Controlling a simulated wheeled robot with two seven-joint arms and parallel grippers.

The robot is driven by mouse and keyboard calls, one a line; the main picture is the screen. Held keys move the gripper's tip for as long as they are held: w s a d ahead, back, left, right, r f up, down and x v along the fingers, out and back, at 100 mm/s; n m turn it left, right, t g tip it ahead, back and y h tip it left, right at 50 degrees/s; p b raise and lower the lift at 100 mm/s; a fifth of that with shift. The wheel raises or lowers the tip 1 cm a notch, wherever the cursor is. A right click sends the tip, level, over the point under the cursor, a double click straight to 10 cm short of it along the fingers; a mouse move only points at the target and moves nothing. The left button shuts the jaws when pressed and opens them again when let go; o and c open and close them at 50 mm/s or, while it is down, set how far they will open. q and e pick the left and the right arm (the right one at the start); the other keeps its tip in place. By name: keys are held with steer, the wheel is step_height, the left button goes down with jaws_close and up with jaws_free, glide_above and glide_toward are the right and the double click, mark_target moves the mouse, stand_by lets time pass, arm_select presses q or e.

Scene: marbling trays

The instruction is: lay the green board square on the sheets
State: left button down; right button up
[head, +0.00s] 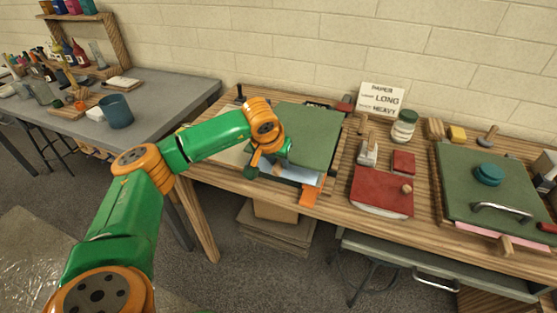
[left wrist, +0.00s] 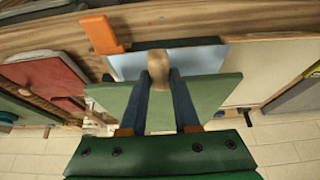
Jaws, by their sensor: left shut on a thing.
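The green board (head: 308,132) is over the back part of the work stack on the wooden table. A pale blue sheet (head: 300,174) shows past its near edge; it also shows in the left wrist view (left wrist: 205,58). My left gripper (head: 272,160) is at the board's near left part. In the left wrist view its dark fingers (left wrist: 160,98) are shut on a tan wooden knob (left wrist: 158,68) at the board's edge (left wrist: 207,92). The board looks slightly turned against the sheet. I cannot tell whether it touches the sheets. My right gripper is not in view.
An orange block (head: 311,194) stands at the near table edge by the sheets. A red board (head: 372,190) lies to the right. Another green board (head: 455,170) with a teal knob and metal handle is farther right. A sign (head: 381,98) stands behind. A grey table (head: 165,88) is at left.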

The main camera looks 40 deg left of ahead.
arm_select(q)
steer(key=shift+f+b, duration=1.95)
steer(key=shift+f, duration=0.8)
steer(key=shift+c, duration=0.4)
jaws_free()
steer(key=shift+s, duration=0.1)
step_height(320, 180, up, 7)
steer(key=p, duration=0.6)
steer(key=shift+r, duration=0.1)
